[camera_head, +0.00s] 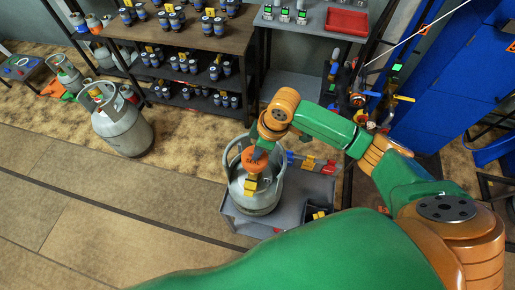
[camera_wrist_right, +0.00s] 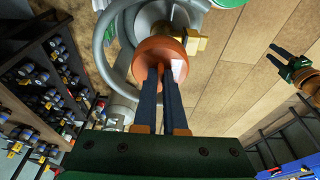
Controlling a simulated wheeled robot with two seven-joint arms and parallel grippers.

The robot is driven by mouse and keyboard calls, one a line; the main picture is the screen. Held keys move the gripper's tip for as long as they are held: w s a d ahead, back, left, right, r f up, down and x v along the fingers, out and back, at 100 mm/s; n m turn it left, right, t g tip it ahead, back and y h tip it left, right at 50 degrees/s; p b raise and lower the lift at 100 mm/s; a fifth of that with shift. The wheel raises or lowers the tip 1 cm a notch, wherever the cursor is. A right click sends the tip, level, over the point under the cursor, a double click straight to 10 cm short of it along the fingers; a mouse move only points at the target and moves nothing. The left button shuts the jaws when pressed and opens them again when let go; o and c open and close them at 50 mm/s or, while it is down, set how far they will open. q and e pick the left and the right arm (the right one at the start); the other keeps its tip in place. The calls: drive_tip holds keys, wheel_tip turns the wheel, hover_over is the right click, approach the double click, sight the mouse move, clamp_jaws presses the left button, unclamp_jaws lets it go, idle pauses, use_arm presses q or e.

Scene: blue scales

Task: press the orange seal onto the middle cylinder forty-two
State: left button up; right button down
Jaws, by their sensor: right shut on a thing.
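A grey gas cylinder (camera_head: 258,199) with a ring handle stands upright on a grey platform (camera_head: 290,212); no number is readable on it. My right gripper (camera_head: 256,151) is shut on the orange seal (camera_head: 250,163), right at the valve inside the handle. In the right wrist view the cup-shaped seal (camera_wrist_right: 158,50) sits between the dark fingers, in front of the brass valve (camera_wrist_right: 196,42). I cannot tell whether the seal touches the valve. My left gripper (camera_wrist_right: 274,53) shows small in the right wrist view, its two fingers apart and empty, away from the cylinder.
Another grey cylinder (camera_head: 122,132) stands on the floor to the left, with more behind it. A wooden-topped rack (camera_head: 185,37) with several small dark parts stands at the back. A red tray (camera_head: 346,21) lies on a grey table. Blue cabinets (camera_head: 437,85) stand right.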

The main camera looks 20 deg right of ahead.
idle(0.4)
drive_tip(key=shift+r+p, duration=0.1)
drive_tip(key=shift+p, duration=0.3)
drive_tip(key=shift+f+b, duration=0.85)
drive_tip(key=shift+f, duration=0.9)
drive_tip(key=c, duration=0.9)
unclamp_jaws()
